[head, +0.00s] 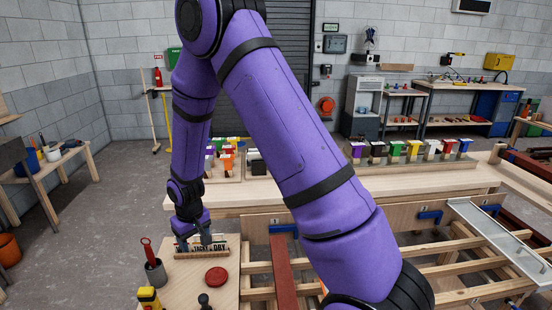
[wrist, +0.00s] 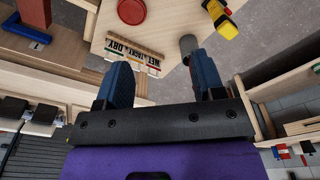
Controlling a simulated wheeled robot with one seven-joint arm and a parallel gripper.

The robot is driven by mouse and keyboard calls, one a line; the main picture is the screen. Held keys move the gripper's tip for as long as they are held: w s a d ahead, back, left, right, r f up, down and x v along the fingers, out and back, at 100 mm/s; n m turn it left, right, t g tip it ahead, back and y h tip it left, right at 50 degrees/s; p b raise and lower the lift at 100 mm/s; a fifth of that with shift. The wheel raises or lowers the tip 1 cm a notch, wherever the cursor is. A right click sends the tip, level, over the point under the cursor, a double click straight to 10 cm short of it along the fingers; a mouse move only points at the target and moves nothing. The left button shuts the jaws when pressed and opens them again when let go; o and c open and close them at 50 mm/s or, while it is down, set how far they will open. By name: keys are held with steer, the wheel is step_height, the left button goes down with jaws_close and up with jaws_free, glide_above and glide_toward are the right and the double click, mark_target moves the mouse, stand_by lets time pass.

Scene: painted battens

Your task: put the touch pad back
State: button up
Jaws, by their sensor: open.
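My gripper (head: 203,241) is open and empty, pointing down over the small side table at the rack marked WET, TACKY, DRY (head: 217,250). In the wrist view its two blue fingers (wrist: 158,62) stand apart, with the lettered rack (wrist: 135,50) just beyond them, partly hidden by one finger. A flat round red disc (head: 216,276) lies on the table in front of the rack; it also shows at the top of the wrist view (wrist: 131,10). I cannot tell for sure whether this disc is the touch pad.
A grey cup (head: 155,273) with a red-handled tool stands left of the rack. A yellow item (head: 149,297) and a dark knob (head: 204,299) are at the table's front. The long bench (head: 400,190) with coloured blocks is behind. My arm hides part of it.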

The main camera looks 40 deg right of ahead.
steer(key=s+d+r+t, duration=0.15)
steer(key=s+r, duration=0.35)
steer(key=r, duration=0.7)
steer(key=s+d+r+t, duration=0.15)
steer(key=s+r, duration=0.35)
steer(key=r, duration=0.7)
steer(key=s+r, duration=0.3)
steer(key=s, duration=0.3)
steer(key=s+d+r+m, duration=0.1)
steer(key=s+r, duration=0.3)
steer(key=s, duration=0.3)
steer(key=s+d+r+t, duration=0.1)
steer(key=s+r, duration=0.2)
steer(key=s, duration=0.4)
steer(key=shift+d+r, duration=0.25)
steer(key=shift+r, duration=0.1)
